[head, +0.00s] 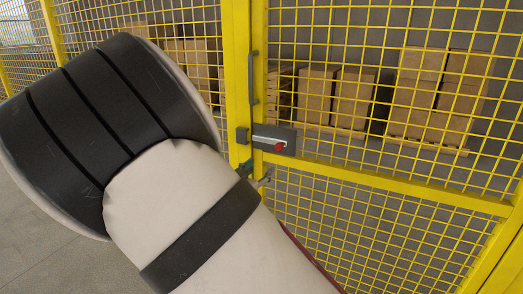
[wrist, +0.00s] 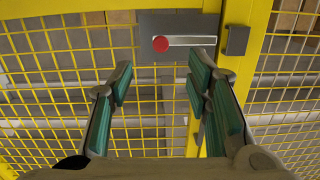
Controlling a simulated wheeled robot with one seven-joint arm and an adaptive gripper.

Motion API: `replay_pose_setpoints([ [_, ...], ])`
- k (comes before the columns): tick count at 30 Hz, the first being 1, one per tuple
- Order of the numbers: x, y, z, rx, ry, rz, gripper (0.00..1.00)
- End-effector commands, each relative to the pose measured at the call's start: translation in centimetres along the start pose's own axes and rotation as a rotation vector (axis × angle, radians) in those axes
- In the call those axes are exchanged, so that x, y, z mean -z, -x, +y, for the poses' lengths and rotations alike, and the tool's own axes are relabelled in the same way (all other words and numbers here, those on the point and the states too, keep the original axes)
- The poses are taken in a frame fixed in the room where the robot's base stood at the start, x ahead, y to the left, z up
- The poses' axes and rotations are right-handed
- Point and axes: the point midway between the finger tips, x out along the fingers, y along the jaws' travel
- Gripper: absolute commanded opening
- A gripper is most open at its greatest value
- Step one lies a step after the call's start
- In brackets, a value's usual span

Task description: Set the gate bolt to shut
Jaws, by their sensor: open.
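The gate bolt's grey housing (head: 290,135) sits on the yellow mesh gate, with a pale slot and a red knob (head: 280,147). The knob is at the slot's right end, away from the small grey keeper block (head: 242,135) on the post. In the wrist view the layout is reversed: the red knob (wrist: 160,44) is at the slot's left end and the keeper (wrist: 237,40) is to the right. My gripper (wrist: 160,78) is open and empty, its green-padded fingers apart below the knob in the picture. The knob appears apart from both fingers.
A vertical grey handle (head: 254,77) stands above the bolt. Yellow gate bars and posts (head: 236,60) surround it. Stacked cartons (head: 417,85) on pallets stand behind the mesh. Clear grey floor (head: 60,262) shows at lower left.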

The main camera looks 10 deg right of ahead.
Motion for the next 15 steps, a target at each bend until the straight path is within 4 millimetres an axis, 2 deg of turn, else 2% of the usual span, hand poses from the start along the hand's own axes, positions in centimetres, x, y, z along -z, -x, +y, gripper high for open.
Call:
replay_pose_setpoints([
  [5, 0.1, 0.3, -0.2, -0.027, 0.021, 0.077, 0.45],
  [8, 0.2, -0.3, -0.1, -0.031, 0.021, 0.083, 0.45],
  [15, 0.4, -4.2, 0.0, -0.032, 0.019, 0.081, 0.45],
])
